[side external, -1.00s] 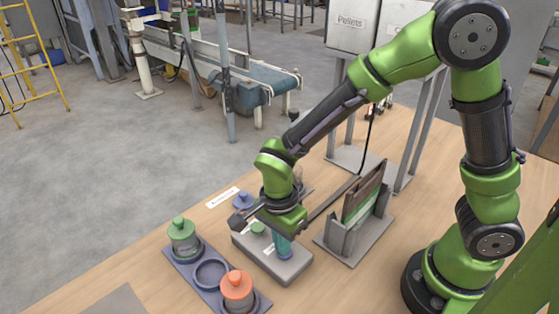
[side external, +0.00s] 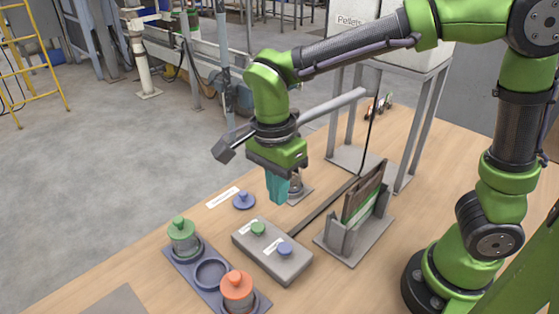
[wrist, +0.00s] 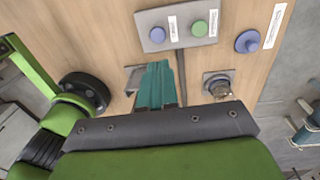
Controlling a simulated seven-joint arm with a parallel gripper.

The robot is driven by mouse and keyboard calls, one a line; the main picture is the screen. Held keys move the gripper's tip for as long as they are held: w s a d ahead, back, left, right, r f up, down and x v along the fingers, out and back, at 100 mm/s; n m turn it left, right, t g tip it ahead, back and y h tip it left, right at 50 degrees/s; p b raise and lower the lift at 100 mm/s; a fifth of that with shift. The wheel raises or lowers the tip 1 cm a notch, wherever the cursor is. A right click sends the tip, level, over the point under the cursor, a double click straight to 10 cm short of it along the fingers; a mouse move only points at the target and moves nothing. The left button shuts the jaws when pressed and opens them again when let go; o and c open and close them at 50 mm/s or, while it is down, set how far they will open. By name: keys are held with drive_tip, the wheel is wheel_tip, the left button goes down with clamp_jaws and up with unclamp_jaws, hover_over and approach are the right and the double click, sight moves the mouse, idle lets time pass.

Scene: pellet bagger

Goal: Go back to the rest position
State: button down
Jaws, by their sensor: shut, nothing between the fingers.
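My gripper (side external: 278,188) has teal fingers and hangs in the air above the table, behind the grey button box in the side external view. Its fingers are together and empty; they also show in the wrist view (wrist: 157,87). The button box (side external: 272,250) carries a green button (side external: 257,229) and a blue button (side external: 285,249), both uncovered. In the wrist view the box (wrist: 153,31) lies beyond the fingertips, apart from them.
A rack with green and orange lidded jars (side external: 183,238) (side external: 237,290) and an empty ring stands at the front left. A loose blue knob (side external: 243,201) lies by a label. A grey holder (side external: 350,235) with upright panels stands right of the box. The pellet hopper (side external: 365,32) stands behind.

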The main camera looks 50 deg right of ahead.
drive_tip(key=s+d+r+n+t+y, duration=0.1)
drive_tip(key=s+d+r+n+t, duration=0.2)
drive_tip(key=d+n, duration=0.3)
drive_tip(key=s+d+r+n+t+y, duration=0.1)
drive_tip(key=s+d+r+n+t, duration=0.2)
drive_tip(key=d+n, duration=0.4)
drive_tip(key=shift+s+r+n+t, duration=0.15)
drive_tip(key=shift+s+n+t, duration=0.35)
drive_tip(key=shift+t, duration=0.5)
